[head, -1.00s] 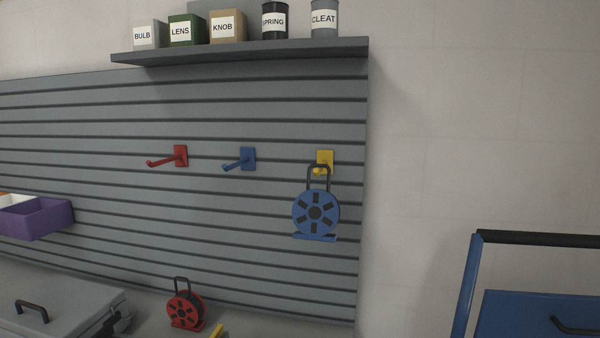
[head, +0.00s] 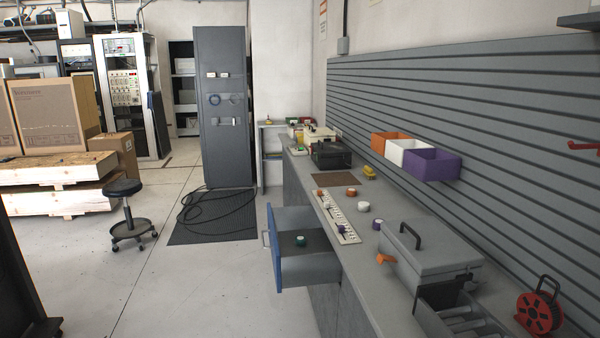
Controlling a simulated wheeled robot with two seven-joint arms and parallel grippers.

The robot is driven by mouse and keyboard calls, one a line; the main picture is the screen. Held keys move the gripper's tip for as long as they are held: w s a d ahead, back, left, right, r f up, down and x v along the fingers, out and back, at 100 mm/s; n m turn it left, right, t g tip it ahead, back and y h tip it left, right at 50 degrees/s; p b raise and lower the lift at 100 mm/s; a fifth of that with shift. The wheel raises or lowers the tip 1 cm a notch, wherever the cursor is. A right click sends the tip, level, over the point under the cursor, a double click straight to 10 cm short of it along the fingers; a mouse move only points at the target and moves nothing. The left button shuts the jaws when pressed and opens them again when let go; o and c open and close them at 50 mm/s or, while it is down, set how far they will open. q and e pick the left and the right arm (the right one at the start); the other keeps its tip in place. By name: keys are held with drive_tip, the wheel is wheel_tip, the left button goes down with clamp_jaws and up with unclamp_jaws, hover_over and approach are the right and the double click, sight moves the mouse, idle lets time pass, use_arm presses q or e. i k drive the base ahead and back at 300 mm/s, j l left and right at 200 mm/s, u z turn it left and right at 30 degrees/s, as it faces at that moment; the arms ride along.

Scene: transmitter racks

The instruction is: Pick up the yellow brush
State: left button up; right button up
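A small yellow object (head: 369,173) lies on the grey workbench top beside a flat brown mat (head: 334,180), near the slatted wall. It may be the yellow brush, but it is too small to tell for sure. Neither of my grippers is in the head view.
The workbench (head: 400,241) carries a grey lidded box (head: 432,257), a red cable reel (head: 539,311), a white strip with knobs (head: 338,217) and a black box (head: 330,155). A blue-fronted drawer (head: 275,250) stands open over the floor. A stool (head: 124,190) stands left; open floor lies between.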

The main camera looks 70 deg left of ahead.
sight(368, 171)
drive_tip(key=u, duration=2.05)
drive_tip(key=i+j+z, duration=0.1)
drive_tip(key=j+z, duration=0.6)
drive_tip(key=z, duration=0.15)
drive_tip(key=j+z, duration=0.45)
drive_tip(key=i+j+z, duration=0.15)
drive_tip(key=j+z, duration=0.35)
drive_tip(key=j, duration=0.65)
drive_tip(key=j+z, duration=0.45)
drive_tip(key=j, duration=4.05)
drive_tip(key=j+z, duration=0.25)
drive_tip(key=j, duration=0.3)
drive_tip(key=k+j+z, duration=0.1)
drive_tip(key=j+z, duration=0.2)
drive_tip(key=j, duration=0.25)
drive_tip(key=k+j+z, duration=0.1)
drive_tip(key=j+z, duration=0.15)
drive_tip(key=j, duration=0.25)
drive_tip(key=j+z, duration=0.55)
drive_tip(key=k+j, duration=0.05)
drive_tip(key=j, duration=0.05)
